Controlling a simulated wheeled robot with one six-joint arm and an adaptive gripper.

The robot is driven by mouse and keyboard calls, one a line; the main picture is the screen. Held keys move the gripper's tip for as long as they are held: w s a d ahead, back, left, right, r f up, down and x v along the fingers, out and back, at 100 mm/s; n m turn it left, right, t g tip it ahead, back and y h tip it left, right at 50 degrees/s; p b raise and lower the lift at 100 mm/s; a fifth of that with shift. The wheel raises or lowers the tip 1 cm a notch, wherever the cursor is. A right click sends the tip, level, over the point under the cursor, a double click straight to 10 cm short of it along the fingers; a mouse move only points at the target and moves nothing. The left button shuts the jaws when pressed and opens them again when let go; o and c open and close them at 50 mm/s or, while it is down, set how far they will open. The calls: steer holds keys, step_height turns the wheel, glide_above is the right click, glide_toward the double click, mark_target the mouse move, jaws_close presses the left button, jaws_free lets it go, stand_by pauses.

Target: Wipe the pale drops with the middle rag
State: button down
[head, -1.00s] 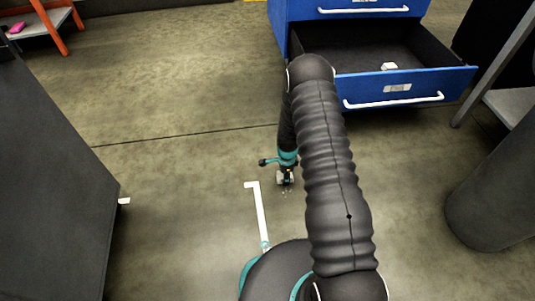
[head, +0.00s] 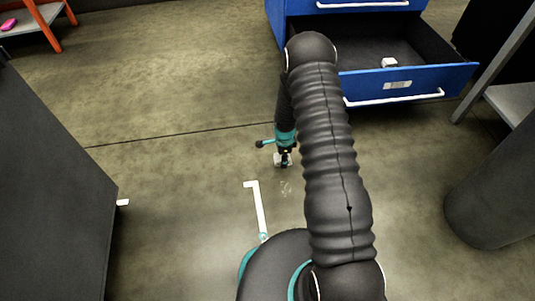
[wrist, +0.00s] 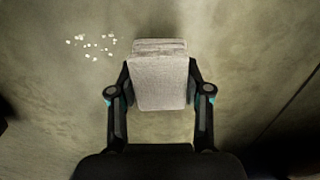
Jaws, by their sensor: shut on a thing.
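My gripper (head: 284,161) is low near the floor in the head view, shut on a light grey rag (wrist: 160,82). In the wrist view the folded rag sits between both fingers of my gripper (wrist: 160,95). The pale drops (wrist: 94,45) are a loose scatter of several small specks on the floor, up and left of the rag and apart from it. In the head view the drops (head: 287,188) show faintly just below my gripper. I cannot tell whether the rag touches the floor.
A blue cabinet (head: 410,85) has an open drawer with a small whitish thing (head: 389,63) inside. A white L-shaped mark (head: 259,208) lies on the floor left of the drops. A dark cabinet (head: 60,190) stands at left, a dark round column (head: 492,200) at right.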

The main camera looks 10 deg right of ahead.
steer(key=shift+r+p, duration=0.6)
steer(key=shift+r, duration=0.95)
